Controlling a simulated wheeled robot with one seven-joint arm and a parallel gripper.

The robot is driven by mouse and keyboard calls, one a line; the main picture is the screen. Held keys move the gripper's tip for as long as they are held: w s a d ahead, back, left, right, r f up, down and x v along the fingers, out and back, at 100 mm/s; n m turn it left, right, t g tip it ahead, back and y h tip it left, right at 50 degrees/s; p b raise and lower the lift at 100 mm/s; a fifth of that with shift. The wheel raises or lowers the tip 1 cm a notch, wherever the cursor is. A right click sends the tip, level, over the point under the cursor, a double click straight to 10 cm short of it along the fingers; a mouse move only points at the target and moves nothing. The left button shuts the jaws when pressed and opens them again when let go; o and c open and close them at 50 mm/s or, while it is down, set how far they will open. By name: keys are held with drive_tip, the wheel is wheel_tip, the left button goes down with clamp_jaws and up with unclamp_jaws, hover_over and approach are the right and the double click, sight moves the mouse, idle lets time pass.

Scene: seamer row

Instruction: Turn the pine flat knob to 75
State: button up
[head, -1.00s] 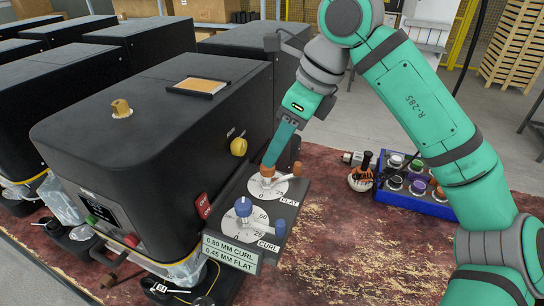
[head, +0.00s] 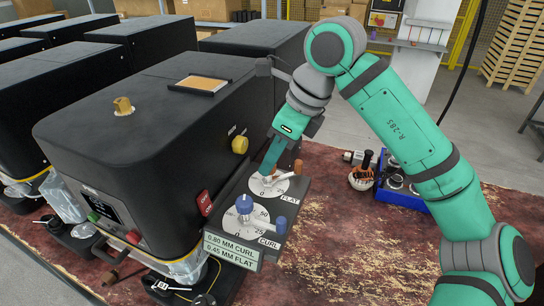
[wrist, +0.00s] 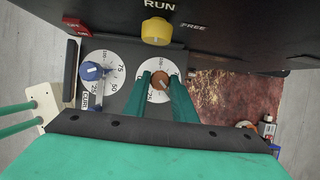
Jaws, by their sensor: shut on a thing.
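The pine flat knob (wrist: 158,80) is orange-brown and sits on a white dial (wrist: 150,64) marked with numbers. In the wrist view the two green fingers of my gripper (wrist: 161,84) stand either side of it, shut on it. In the head view my gripper (head: 268,172) reaches down to the flat dial (head: 285,186) from above, and its fingers mostly hide the knob. The label FLAT (head: 290,198) is readable beside it. A pale pointer mark shows on the knob in the wrist view, but I cannot tell its exact reading.
A blue knob (head: 244,204) stands on the neighbouring curl dial (head: 262,214). An orange-ended lever (head: 298,166) is close beyond the flat dial. A yellow knob (head: 240,145) is on the black machine (head: 150,110). A blue tray (head: 400,197) of parts lies right; worn red bench is clear in front.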

drive_tip(key=n, duration=0.2)
drive_tip(key=n+g, duration=0.1)
drive_tip(key=n, duration=0.1)
drive_tip(key=n+g, duration=0.1)
drive_tip(key=n, duration=0.1)
drive_tip(key=shift+w+a+n+y, duration=0.1)
drive_tip(key=shift+w+n+y, duration=0.2)
drive_tip(key=n+g, duration=0.1)
drive_tip(key=n, duration=0.1)
drive_tip(key=shift+w+n, duration=0.15)
drive_tip(key=shift+n, duration=0.15)
drive_tip(key=shift+a+n+g+h, duration=0.1)
drive_tip(key=shift+n+g+h, duration=0.3)
drive_tip(key=shift+n, duration=0.6)
drive_tip(key=shift+n+g+h, duration=0.2)
drive_tip(key=shift+n+g, duration=0.3)
drive_tip(key=shift+n, duration=0.5)
drive_tip(key=o, duration=1)
drive_tip(key=shift+o, duration=0.2)
